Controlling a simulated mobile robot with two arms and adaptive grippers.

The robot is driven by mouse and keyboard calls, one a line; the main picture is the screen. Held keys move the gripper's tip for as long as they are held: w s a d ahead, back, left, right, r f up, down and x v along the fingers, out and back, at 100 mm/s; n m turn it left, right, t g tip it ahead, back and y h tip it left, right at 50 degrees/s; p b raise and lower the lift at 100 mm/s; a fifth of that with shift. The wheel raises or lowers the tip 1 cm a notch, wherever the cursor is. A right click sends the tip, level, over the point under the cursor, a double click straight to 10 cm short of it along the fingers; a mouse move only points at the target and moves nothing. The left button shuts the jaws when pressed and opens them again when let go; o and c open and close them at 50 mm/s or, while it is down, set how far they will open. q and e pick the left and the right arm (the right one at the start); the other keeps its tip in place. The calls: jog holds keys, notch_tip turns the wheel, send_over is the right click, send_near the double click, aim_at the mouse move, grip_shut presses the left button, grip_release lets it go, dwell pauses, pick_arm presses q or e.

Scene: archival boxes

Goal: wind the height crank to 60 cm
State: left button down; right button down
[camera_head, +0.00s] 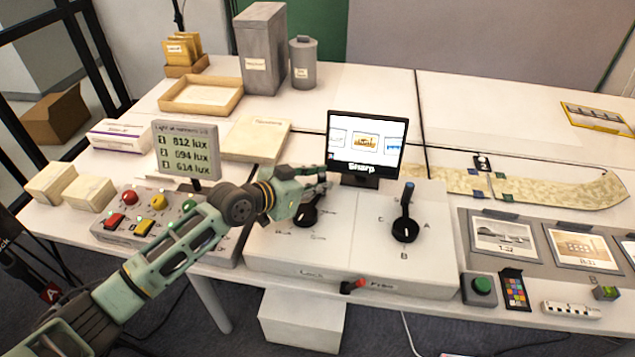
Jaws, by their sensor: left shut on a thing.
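A white control box (345,256) stands at the table's front edge with two black cranks on top. The left crank (307,216) is partly covered by my left gripper (318,188), which is shut on its handle; the grip itself is mostly hidden. The right crank (405,229) is free, its handle pointing to the back, with letters around it. Small labels by the left crank are too small to read. A monitor (366,145) behind the box shows pictures and the word "Sharp". I see no height reading in cm. My right gripper is not in view.
Left of the box is a button panel (150,219) with a lux display (187,150) behind it. A red-tipped lever (353,286) sits on the box's front. Framed pictures (507,240) and a green button (482,285) lie to the right. The back right table is mostly clear.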

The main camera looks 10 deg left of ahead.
pick_arm(q)
jog(key=shift+s+d+f, duration=0.1)
jog(key=shift+s+d, duration=0.05)
dwell(0.6)
jog(key=c, duration=1.8)
grip_release()
jog(key=shift+o, duration=0.8)
jog(key=v, duration=1.2)
jog(key=shift+c, duration=0.2)
